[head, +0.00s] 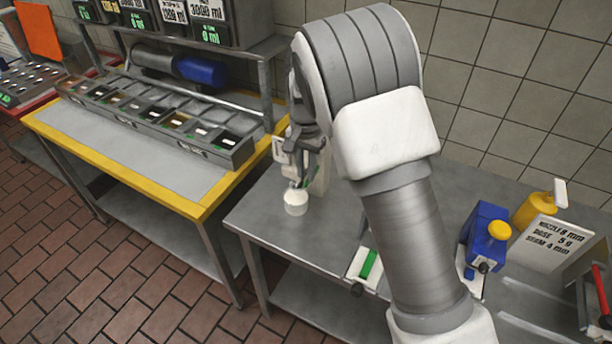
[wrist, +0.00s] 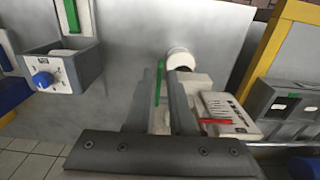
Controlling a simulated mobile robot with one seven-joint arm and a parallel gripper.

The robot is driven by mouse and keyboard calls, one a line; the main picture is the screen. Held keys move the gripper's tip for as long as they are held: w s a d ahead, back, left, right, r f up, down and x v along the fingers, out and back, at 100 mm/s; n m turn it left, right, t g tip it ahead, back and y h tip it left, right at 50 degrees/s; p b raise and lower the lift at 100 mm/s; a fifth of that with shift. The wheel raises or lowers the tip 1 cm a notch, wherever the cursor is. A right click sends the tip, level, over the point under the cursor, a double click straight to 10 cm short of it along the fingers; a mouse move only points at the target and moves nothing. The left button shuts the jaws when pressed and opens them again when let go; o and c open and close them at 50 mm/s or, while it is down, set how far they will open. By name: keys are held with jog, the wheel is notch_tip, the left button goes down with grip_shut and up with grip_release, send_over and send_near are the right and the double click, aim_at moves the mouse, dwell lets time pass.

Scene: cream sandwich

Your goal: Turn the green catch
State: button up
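In the wrist view, a thin green strip (wrist: 160,82), which looks like the green catch, stands between the two grey fingers of my gripper (wrist: 162,100). It lies close along the left finger. Whether the fingers press on it or stand just apart from it, I cannot tell. A white device (wrist: 226,112) with a red strip and a round white end (wrist: 181,59) sits at the fingers. In the head view, my gripper (head: 300,150) is at this white device on the grey bench, above its white round end (head: 296,200). The catch is hidden there.
Another green bar (head: 369,264) lies on a white plate on the bench, also in the wrist view (wrist: 72,15). A blue box with a yellow knob (head: 499,230) and a white sign (head: 548,245) stand right. A yellow-edged table (head: 120,150) with bins stands left.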

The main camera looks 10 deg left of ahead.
jog(key=shift+f, duration=1.4)
grip_shut()
